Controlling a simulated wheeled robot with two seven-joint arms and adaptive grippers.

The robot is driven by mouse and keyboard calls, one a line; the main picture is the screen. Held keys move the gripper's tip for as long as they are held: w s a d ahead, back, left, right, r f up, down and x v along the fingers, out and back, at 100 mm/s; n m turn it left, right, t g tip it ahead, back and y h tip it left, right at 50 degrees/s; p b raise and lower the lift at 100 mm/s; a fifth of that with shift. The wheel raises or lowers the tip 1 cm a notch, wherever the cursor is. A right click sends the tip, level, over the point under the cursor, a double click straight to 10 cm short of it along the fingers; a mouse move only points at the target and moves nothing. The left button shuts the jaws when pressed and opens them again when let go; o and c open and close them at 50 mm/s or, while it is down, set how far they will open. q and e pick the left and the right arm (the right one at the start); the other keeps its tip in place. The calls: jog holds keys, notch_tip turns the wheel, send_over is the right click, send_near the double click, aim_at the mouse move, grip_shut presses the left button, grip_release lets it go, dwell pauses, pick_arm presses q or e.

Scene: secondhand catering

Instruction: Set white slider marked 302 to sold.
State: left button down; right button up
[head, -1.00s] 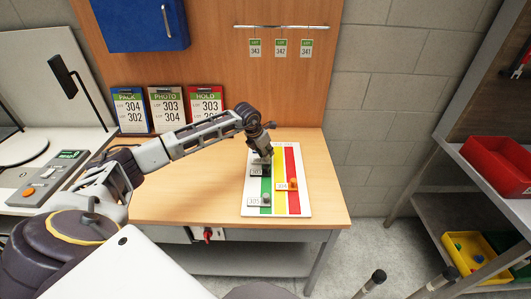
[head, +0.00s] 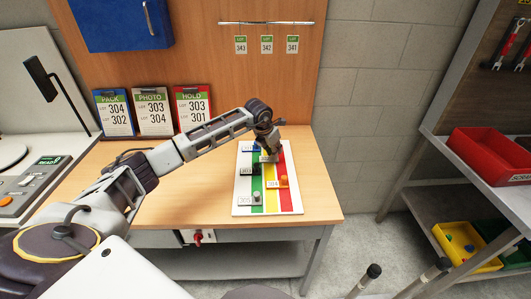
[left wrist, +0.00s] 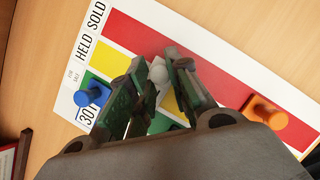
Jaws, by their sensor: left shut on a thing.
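The slider board (head: 241,205) lies on the wooden bench, with green, yellow and red strips. The wrist view shows its headings "HELD" and "SOLD" (left wrist: 92,30). My left gripper (head: 270,153) is shut on the white slider's round knob (left wrist: 158,73). The white slider's plate shows partly under the fingers, around the yellow strip; its number is hidden. The blue slider (left wrist: 95,93), marked 301, is on green. The black slider (head: 255,170) and grey slider (head: 257,197) are on green too. The orange slider (head: 283,181) is by the red strip. My right gripper is out of view.
Lot cards marked PACK, PHOTO and HOLD (head: 192,110) stand at the back of the bench. A red switch (head: 197,237) is on the bench front. A shelf at right holds a red bin (head: 490,150) and a yellow bin (head: 465,250).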

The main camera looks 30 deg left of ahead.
pick_arm(q)
jog(key=shift+w+d, duration=0.55)
jog(key=shift+d, duration=0.3)
jog(key=shift+w+d+b, duration=0.1)
jog(key=shift+d+b, duration=0.2)
jog(key=shift+r, duration=0.1)
jog(key=c, duration=1.7)
grip_release()
jog(key=o, duration=0.4)
jog(key=shift+w+d, duration=0.15)
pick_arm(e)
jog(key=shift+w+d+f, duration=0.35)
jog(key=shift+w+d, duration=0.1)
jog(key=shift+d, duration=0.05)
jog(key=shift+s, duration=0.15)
pick_arm(q)
jog(key=v, duration=1.2)
